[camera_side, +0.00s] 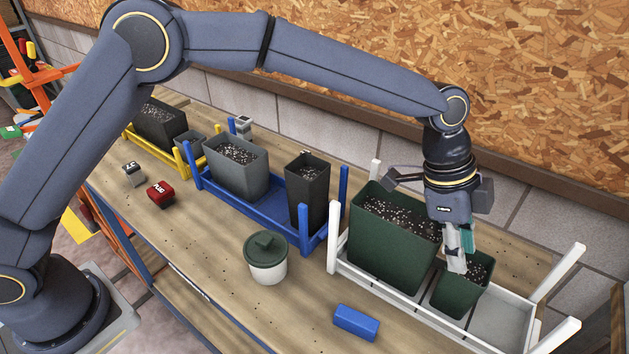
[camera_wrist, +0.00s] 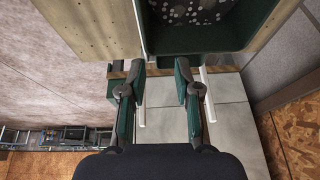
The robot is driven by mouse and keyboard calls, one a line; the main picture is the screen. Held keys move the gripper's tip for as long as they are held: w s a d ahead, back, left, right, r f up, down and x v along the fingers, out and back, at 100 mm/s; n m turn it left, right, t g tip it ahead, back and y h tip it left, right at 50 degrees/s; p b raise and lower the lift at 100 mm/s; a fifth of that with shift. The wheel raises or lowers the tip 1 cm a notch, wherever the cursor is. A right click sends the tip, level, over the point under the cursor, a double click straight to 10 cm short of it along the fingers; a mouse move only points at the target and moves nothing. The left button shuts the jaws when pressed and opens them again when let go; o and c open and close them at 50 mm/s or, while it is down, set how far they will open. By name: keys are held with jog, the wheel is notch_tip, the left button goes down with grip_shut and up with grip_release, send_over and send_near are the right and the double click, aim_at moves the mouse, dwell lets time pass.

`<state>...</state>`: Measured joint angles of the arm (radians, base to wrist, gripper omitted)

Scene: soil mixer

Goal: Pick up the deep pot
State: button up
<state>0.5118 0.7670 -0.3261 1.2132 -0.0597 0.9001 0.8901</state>
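Several pots of soil stand in the racks, and no label shows which is the deep pot. A tall, narrow black pot (camera_side: 308,197) stands upright in the blue rack. A large green pot (camera_side: 389,253) and a small green pot (camera_side: 454,297) stand in the white rack. My gripper (camera_side: 460,262) points down at the small green pot, its fingers overlapping that pot's rim in the side view. In the wrist view my gripper (camera_wrist: 159,66) has a clear gap between its fingers. A green pot wall with soil (camera_wrist: 205,44) lies just beyond the fingertips; I cannot tell which pot.
The white rack (camera_side: 408,301) has upright corner posts and an empty right end. The blue rack (camera_side: 272,207) also holds a wide grey pot (camera_side: 239,178).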

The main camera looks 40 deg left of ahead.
aim_at(459, 284)
jog(key=x, duration=0.5)
jog(key=shift+s, duration=0.3)
grip_shut()
